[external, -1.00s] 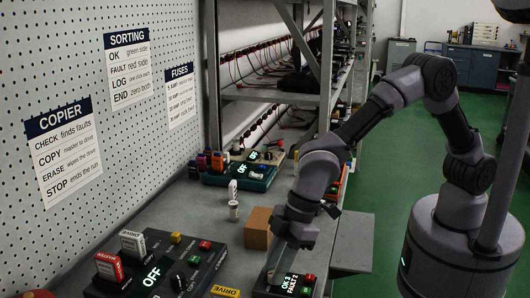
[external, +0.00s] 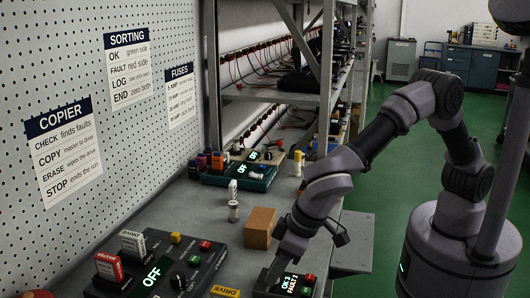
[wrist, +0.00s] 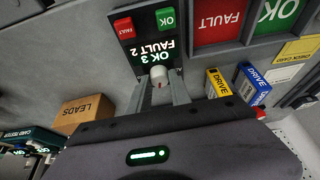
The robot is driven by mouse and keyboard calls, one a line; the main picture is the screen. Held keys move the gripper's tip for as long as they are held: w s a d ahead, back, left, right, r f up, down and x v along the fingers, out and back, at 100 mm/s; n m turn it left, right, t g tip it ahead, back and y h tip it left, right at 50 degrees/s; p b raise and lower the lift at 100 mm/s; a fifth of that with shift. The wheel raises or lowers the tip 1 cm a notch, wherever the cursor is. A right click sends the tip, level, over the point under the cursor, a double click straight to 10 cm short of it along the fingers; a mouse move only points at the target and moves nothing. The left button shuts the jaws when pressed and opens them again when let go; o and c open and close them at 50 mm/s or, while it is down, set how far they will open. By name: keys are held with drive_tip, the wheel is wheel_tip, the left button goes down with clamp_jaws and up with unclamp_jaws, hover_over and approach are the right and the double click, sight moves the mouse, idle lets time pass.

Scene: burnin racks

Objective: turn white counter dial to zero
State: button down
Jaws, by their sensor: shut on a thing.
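The counter box (external: 290,284) stands at the near edge of the bench in the external view. Its display reads OK 3 and FAULT 2. In the wrist view the counter (wrist: 152,45) appears upside down, with a red FAULT button and a green OK button. The white dial (wrist: 159,76) sits below the display, between my two fingers. My gripper (wrist: 160,92) is shut on the white dial. In the external view my gripper (external: 272,274) reaches down at the counter, and the arm and counter hide the dial there.
A cardboard LEADS box (external: 259,228) stands behind the counter. The copier (external: 160,265) is to the left. In the wrist view, blue and yellow DRIVE blocks (wrist: 251,84) stand close to the right of my fingers, near large FAULT and OK panels (wrist: 218,20).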

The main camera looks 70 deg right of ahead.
drive_tip(key=shift+a+m+h, duration=0.1)
drive_tip(key=shift+m+h, duration=0.4)
drive_tip(key=shift+m, duration=1)
drive_tip(key=c, duration=1.2)
unclamp_jaws()
drive_tip(key=p+v, duration=0.7)
drive_tip(key=v, duration=1)
drive_tip(key=shift+a+r, duration=0.2)
